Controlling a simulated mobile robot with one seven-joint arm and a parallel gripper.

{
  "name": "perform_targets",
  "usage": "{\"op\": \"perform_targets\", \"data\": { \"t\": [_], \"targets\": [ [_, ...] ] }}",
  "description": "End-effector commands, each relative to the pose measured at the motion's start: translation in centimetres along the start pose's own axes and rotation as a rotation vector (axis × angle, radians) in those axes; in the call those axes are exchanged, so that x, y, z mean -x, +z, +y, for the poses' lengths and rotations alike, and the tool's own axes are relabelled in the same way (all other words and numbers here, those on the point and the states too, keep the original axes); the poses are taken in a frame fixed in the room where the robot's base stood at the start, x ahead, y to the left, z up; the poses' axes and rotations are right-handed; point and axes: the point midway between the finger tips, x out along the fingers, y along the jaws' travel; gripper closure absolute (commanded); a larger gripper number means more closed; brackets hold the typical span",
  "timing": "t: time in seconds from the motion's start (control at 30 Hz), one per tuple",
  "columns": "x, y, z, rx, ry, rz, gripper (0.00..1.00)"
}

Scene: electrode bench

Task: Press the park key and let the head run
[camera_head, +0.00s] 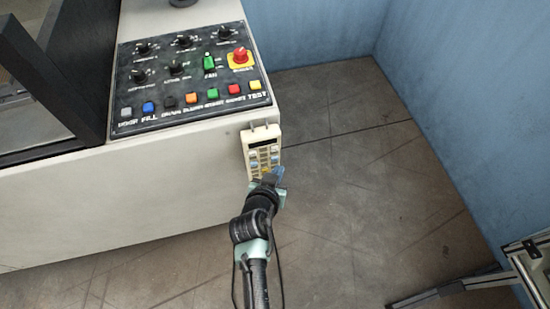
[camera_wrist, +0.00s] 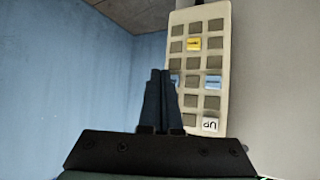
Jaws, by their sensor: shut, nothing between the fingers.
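A cream handheld keypad (camera_head: 248,142) hangs on the front right of the white bench, below the control panel. In the wrist view, the keypad (camera_wrist: 180,17) shows rows of grey keys, a yellow key (camera_wrist: 193,44), a blue key (camera_wrist: 213,82) and a white key marked UP (camera_wrist: 210,124). Another bluish key (camera_wrist: 174,80) is partly hidden by my fingers. I cannot read which key is park. My gripper (camera_head: 270,176) is shut and empty at the keypad's lower part. In the wrist view, its fingertips (camera_wrist: 160,73) overlap the keypad's edge; I cannot tell if they touch it.
The black control panel (camera_head: 190,74) on the bench top has knobs, coloured buttons, a green switch (camera_head: 209,63) and a red stop button (camera_head: 240,56). A dark frame (camera_head: 45,75) stands at left. Blue walls (camera_head: 470,90) enclose the right. An aluminium frame (camera_head: 530,262) stands lower right. The floor between is clear.

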Motion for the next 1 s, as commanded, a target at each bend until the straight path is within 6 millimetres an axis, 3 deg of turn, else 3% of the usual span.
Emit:
{"op": "perform_targets", "data": {
  "t": [1.0],
  "targets": [
    [-0.60, -0.41, -0.43, 0.000, 0.000, -0.001, 1.00]
  ]
}}
